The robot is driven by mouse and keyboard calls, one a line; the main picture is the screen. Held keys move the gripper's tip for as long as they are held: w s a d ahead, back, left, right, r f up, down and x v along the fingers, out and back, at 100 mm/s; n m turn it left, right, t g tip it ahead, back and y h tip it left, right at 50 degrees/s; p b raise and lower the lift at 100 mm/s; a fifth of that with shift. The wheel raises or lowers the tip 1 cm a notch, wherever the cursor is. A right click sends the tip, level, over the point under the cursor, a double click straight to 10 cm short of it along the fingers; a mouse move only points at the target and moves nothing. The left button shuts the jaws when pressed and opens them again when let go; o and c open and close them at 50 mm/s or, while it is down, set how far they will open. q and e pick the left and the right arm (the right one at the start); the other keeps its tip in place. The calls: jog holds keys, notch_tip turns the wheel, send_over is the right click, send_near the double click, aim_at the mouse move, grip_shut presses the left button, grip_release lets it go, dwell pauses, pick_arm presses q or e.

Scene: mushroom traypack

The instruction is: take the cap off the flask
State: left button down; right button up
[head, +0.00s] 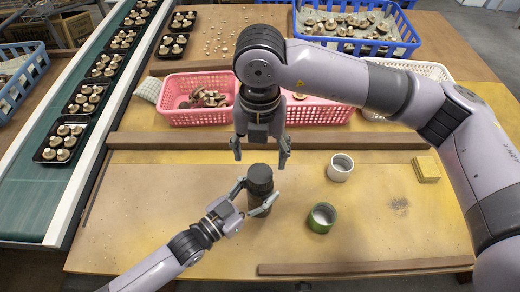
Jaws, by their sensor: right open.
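The dark flask (259,207) stands upright on the wooden table, with its black cap (260,173) on top. My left gripper (256,198) comes in from the lower left, and its fingers are shut on the flask's body from both sides, below the cap. My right gripper (260,158) points down just above and behind the cap in the picture. Its fingers are spread wide and nothing is between them. The contact of the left fingers is partly hard to see.
Right of the flask stand a white cup (340,168), a green cup (321,218) and a yellow sponge-like block (426,169). Pink baskets (215,117) stand behind a wooden rail (170,141). A conveyor (25,195) with mushroom trays runs at left.

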aim_at(260, 173)
jog(key=m, duration=0.3)
jog(key=shift+f, duration=0.1)
jog(key=shift+m, duration=0.3)
jog(key=shift+f, duration=3.95)
jog(key=shift+c, duration=0.5)
